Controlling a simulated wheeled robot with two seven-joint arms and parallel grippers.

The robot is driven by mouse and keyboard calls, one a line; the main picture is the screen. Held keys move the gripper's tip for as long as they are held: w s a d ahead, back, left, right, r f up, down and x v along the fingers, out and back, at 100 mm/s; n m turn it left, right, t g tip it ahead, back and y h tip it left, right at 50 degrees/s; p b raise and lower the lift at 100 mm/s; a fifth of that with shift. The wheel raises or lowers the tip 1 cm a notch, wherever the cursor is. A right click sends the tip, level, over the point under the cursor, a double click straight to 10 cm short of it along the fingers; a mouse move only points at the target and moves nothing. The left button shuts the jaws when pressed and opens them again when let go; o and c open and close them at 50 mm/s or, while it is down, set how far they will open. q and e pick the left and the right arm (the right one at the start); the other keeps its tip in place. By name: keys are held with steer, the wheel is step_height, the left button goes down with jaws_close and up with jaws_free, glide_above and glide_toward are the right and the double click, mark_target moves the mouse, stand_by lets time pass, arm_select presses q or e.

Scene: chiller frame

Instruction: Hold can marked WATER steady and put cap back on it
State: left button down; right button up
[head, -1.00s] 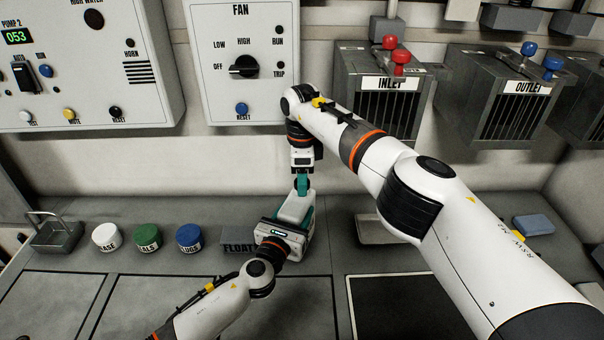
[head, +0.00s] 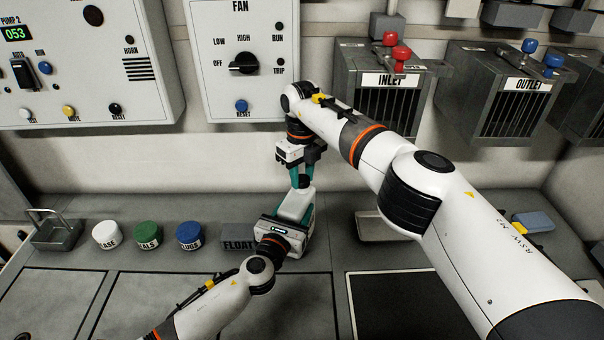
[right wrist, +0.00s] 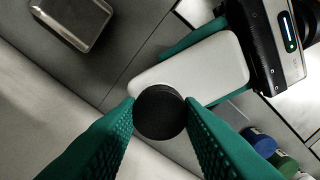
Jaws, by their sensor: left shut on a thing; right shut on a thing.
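A white can (head: 295,205) stands on the grey counter at the middle of the head view; no WATER marking can be read. My left gripper (head: 298,216) is shut around its body from the near left, one teal finger showing on its right side. My right gripper (head: 303,182) points down over the can's top, its teal fingers shut on a round black cap (right wrist: 160,112). In the right wrist view the cap sits between the fingertips and overlaps one end of the can's white top (right wrist: 200,70). The can's neck is hidden, so I cannot tell whether the cap is seated.
Three lidded jars, white (head: 106,235), green (head: 147,235) and blue (head: 189,236), stand left of a grey block marked FLOAT (head: 238,240). A handled holder (head: 55,233) is farther left. A metal tray (head: 368,231) lies right of the can. INLET box (head: 388,100) hangs behind my right arm.

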steer(key=m, duration=0.7)
steer(key=shift+m, duration=0.3)
steer(key=o, duration=1.2)
steer(key=shift+c, duration=0.2)
step_height(320, 180, up, 12)
arm_select(q)
steer(key=shift+c, duration=2.3)
jaws_free()
